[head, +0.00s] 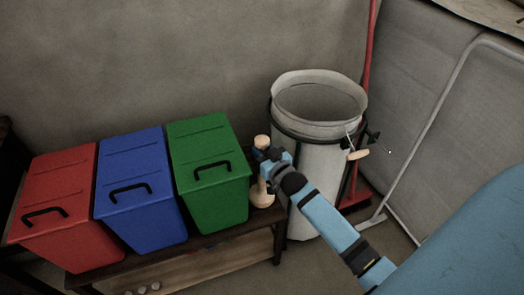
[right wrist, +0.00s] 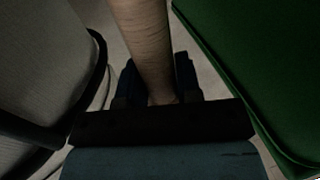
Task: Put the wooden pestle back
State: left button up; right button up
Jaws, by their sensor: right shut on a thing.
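The wooden pestle (head: 262,192) stands roughly upright in the head view, between the green bin and the tall grey-white container. Its rounded top and wide lower end show; its middle is hidden by my gripper. My right gripper (head: 268,157) is shut around its shaft. The right wrist view shows the wooden shaft (right wrist: 145,45) between my right fingers (right wrist: 158,85). The lower end is by the right end of the low wooden bench (head: 205,240); I cannot tell whether it touches the bench. My left gripper is not in view.
A green bin (head: 209,175) is close left of the pestle, with a blue bin (head: 138,185) and a red bin (head: 55,205) further left on the bench. The grey-white container (head: 318,125), in a dark ring frame, is close right. A red pole (head: 369,50) stands behind it.

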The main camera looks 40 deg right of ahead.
jog(key=o, duration=0.5)
jog(key=shift+f, duration=0.15)
jog(key=o, duration=0.4)
jog(key=shift+o, duration=0.2)
jog(key=shift+s+r, duration=0.2)
jog(key=shift+s, duration=0.1)
jog(key=s+p, duration=0.2)
jog(key=s, duration=0.9)
jog(key=s+a+n+g+y, duration=0.1)
jog(key=s+a+g+y, duration=0.1)
jog(key=s+a, duration=0.5)
jog(key=s+a+f+n+g+y, duration=0.1)
jog(key=s+a+n+g+y, duration=0.1)
jog(key=s+a+g, duration=0.2)
jog(key=s+a, duration=0.3)
jog(key=a, duration=0.5)
jog(key=shift+f, duration=0.2)
